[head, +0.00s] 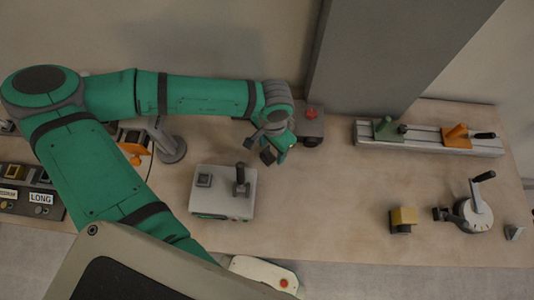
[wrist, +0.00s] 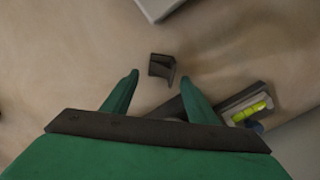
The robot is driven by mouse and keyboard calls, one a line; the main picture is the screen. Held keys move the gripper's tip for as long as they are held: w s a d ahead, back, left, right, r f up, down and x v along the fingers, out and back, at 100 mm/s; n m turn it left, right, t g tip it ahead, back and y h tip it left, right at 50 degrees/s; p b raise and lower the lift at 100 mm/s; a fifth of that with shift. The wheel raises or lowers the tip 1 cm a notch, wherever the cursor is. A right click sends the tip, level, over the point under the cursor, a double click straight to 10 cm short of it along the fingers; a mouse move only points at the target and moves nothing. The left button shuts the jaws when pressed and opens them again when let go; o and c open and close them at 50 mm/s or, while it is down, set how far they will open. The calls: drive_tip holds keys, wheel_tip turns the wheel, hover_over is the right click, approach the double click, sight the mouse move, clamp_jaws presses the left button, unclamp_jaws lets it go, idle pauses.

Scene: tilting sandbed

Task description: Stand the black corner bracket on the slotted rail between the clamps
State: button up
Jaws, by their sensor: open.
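The black corner bracket (wrist: 161,68) lies on the tabletop just past my fingertips in the wrist view. My gripper (wrist: 157,88) is open and empty, with its green fingers apart and the bracket roughly ahead of the gap. In the head view my gripper (head: 277,150) hangs over the middle of the bench; dark shapes there blend together, so I cannot tell the bracket from the fingers. The slotted rail (head: 422,144) lies at the back right. A green clamp (head: 384,129) and an orange clamp (head: 457,136) sit on it, with bare rail between them.
A pale box with a lever (head: 222,193) stands in front of my gripper. A red-button box (head: 311,125) is close behind it. A yellow-and-black block (head: 403,220) and a crank device (head: 474,211) stand at right. A green-vial level (wrist: 249,109) lies beside the right finger.

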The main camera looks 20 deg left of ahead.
drive_tip(key=shift+f, duration=0.75)
drive_tip(key=shift+c, duration=0.7)
drive_tip(key=c, duration=1.1)
